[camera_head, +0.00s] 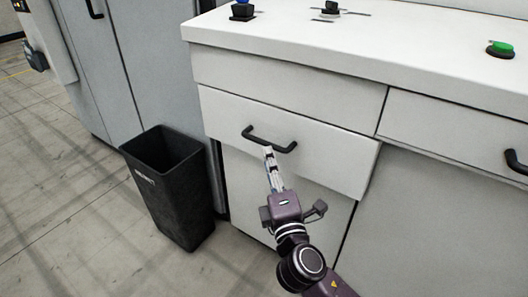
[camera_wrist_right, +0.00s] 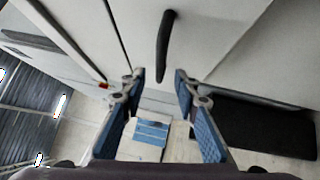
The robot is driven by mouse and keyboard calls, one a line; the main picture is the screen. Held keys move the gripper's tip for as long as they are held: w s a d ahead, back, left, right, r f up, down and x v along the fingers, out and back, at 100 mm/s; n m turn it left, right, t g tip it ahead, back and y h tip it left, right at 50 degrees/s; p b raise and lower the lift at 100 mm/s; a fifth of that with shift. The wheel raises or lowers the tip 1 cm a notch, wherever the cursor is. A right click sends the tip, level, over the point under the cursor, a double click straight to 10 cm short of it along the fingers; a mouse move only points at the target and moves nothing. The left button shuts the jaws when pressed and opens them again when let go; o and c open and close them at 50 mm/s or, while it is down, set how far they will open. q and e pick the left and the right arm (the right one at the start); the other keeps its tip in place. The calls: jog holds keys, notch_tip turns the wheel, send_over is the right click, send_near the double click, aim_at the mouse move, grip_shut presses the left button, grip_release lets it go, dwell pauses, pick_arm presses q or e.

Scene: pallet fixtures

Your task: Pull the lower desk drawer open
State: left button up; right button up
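The lower desk drawer (camera_head: 315,150) is a white front with a dark bar handle (camera_head: 270,140). Its front appears to stand slightly out from the cabinet face below it. My right gripper (camera_head: 268,152) reaches up from below, with its fingertips at the middle of the handle. In the right wrist view, its two blue-padded fingers (camera_wrist_right: 160,78) are open and apart. The dark handle (camera_wrist_right: 165,45) lies in line with the gap, just ahead of the fingertips, with nothing between the pads. Whether a finger touches the handle cannot be told. My left gripper is not in view.
A black bin (camera_head: 175,190) stands on the floor left of the drawer; it also shows in the right wrist view (camera_wrist_right: 255,125). The desktop (camera_head: 400,50) carries a green button (camera_head: 500,48). A grey cabinet (camera_head: 130,60) stands behind the bin. Open floor (camera_head: 70,200) lies left.

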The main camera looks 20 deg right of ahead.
aim_at(264, 143)
jog(key=w, duration=0.7)
jog(key=shift+w+d+r, duration=0.2)
jog(key=shift+d+r, duration=0.1)
jog(key=shift+r, duration=0.1)
jog(key=shift+c, duration=0.7)
grip_shut()
